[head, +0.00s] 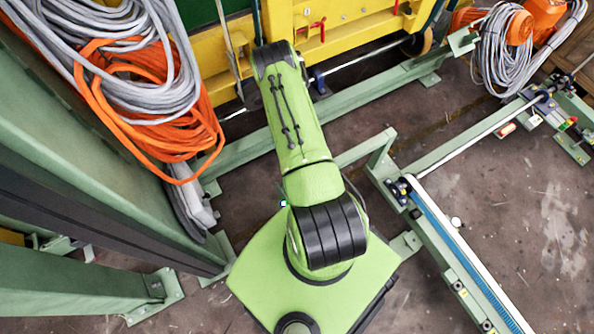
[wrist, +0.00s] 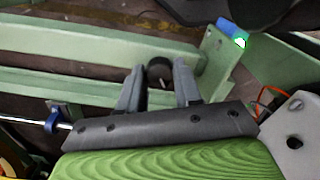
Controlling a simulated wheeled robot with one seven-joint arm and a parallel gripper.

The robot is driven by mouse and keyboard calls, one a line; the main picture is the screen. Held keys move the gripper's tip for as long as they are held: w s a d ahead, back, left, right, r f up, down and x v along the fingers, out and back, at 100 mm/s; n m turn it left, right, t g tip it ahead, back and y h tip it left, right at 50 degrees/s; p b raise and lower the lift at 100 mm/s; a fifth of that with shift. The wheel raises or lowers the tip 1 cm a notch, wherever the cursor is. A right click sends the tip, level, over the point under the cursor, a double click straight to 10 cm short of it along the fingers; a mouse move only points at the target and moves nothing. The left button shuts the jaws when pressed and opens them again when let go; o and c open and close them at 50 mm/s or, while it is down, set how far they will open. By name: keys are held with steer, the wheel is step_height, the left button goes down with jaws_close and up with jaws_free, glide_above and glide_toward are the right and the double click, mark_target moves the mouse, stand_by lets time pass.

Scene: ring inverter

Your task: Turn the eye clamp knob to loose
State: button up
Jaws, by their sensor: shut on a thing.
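In the wrist view my gripper (wrist: 158,82) has its two grey fingers on either side of a dark round knob (wrist: 159,69), shut on it. The knob stands in front of a pale green beam. I take it for the eye clamp knob, but any loose or tight marking on it is not visible. In the head view my green arm reaches up toward the yellow machine, and the gripper and knob are hidden behind it.
A blue clamp piece on a metal rod (wrist: 55,121) sits left of my gripper in the wrist view. Pale green beams (head: 400,75) run close to the arm. Orange cables (head: 165,110) hang at the left. Open floor (head: 520,200) lies at the right.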

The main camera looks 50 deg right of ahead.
stand_by(0.3)
steer(key=o, duration=1)
steer(key=shift+o, duration=0.2)
step_height(320, 180, up, 16)
steer(key=p, duration=0.5)
steer(key=shift+f, duration=0.15)
